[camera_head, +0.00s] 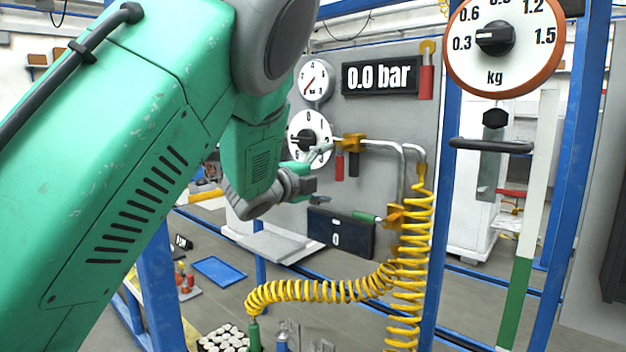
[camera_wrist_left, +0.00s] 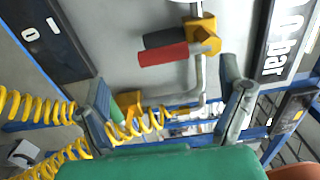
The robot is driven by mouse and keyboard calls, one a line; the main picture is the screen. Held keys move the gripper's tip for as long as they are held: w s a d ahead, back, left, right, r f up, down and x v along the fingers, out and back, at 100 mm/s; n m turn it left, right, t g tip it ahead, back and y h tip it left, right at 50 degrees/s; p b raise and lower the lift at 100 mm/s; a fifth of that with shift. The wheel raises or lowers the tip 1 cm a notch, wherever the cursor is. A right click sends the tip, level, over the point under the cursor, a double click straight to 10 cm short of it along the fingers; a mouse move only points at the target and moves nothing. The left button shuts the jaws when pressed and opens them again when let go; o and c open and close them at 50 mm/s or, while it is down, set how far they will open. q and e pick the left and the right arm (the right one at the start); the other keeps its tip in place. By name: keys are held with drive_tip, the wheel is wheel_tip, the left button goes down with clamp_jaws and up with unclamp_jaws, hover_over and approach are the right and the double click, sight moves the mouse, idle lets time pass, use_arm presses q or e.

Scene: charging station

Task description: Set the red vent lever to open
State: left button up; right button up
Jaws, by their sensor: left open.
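A red lever (camera_head: 339,166) hangs down beside a black lever (camera_head: 353,163) under an orange valve body (camera_head: 353,142) on the grey panel. In the left wrist view the red lever (camera_wrist_left: 163,54) lies beside the black lever (camera_wrist_left: 166,39), both joined to the orange valve (camera_wrist_left: 203,36). My left gripper (camera_head: 314,172) is in front of the panel, just left of and below these levers. In the wrist view its two fingers (camera_wrist_left: 165,78) are spread, with nothing between them, apart from the red lever. Another red handle (camera_head: 426,82) hangs at the upper right. My right gripper is not in view.
A display reading 0.0 bar (camera_head: 381,76) is above the valve. A dial knob (camera_head: 309,138) and a gauge (camera_head: 315,80) are close to my left arm. A coiled yellow hose (camera_head: 411,250) hangs below the pipes. A blue post (camera_head: 447,180) stands to the right.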

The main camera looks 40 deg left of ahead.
use_arm(q)
drive_tip(key=s, duration=0.6)
drive_tip(key=shift+a, duration=0.1)
